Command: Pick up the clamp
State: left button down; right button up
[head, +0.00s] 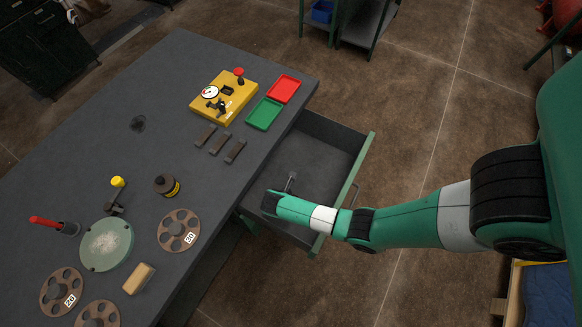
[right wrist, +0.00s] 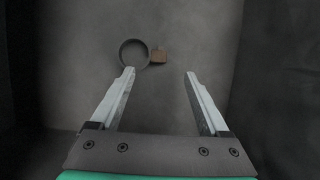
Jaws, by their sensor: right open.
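The clamp (right wrist: 159,57) shows in the right wrist view as a dark round ring with a small brown block at its right side. It lies on the grey floor of the open drawer (head: 330,131), beyond my fingertips. My right gripper (right wrist: 160,72) is open and empty, with its left fingertip close to the lower edge of the ring in the picture. I cannot tell the height gap between them. In the head view my right arm reaches into the drawer from the right, and I cannot make out the clamp there. My left gripper is not in view.
Drawer walls stand close around my right gripper.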

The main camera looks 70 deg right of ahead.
jog(key=b+x, duration=0.2)
jog(key=x, duration=0.1)
jog(key=b+x, duration=0.1)
jog(key=x, duration=0.1)
jog(key=shift+w+d+f+b, duration=0.1)
jog(key=shift+w+f+b, duration=0.05)
jog(key=shift+w+b, duration=0.2)
grip_shut()
